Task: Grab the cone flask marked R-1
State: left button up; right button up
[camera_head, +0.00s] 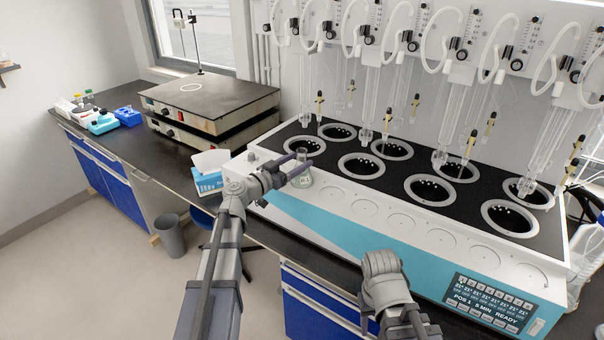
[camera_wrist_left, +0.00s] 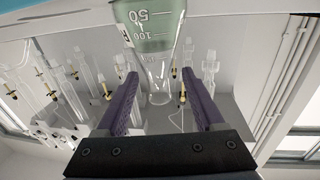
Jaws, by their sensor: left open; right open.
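A clear cone flask (camera_head: 303,180) with greenish liquid stands upright at the left end of the distiller's white front ledge. In the left wrist view the flask (camera_wrist_left: 155,30) appears upside down, with 50 and 100 marks. Its neck lies between the two purple fingers of the left gripper (camera_wrist_left: 157,80), with a gap on each side. My right arm shows at the bottom of the head view, but its jaws do not show.
The distiller (camera_head: 330,220) has several black-and-white heating wells and glass tubes hanging above them. A tissue box (camera_head: 208,182) is left of the flask. A hot plate (camera_head: 210,100) and blue racks (camera_head: 128,115) stand farther left. Empty round places line the ledge rightward.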

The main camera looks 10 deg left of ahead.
pick_arm(q)
jog(key=x, duration=0.5)
jog(key=shift+d+r, duration=0.1)
grip_shut()
dwell(0.4)
dwell(0.9)
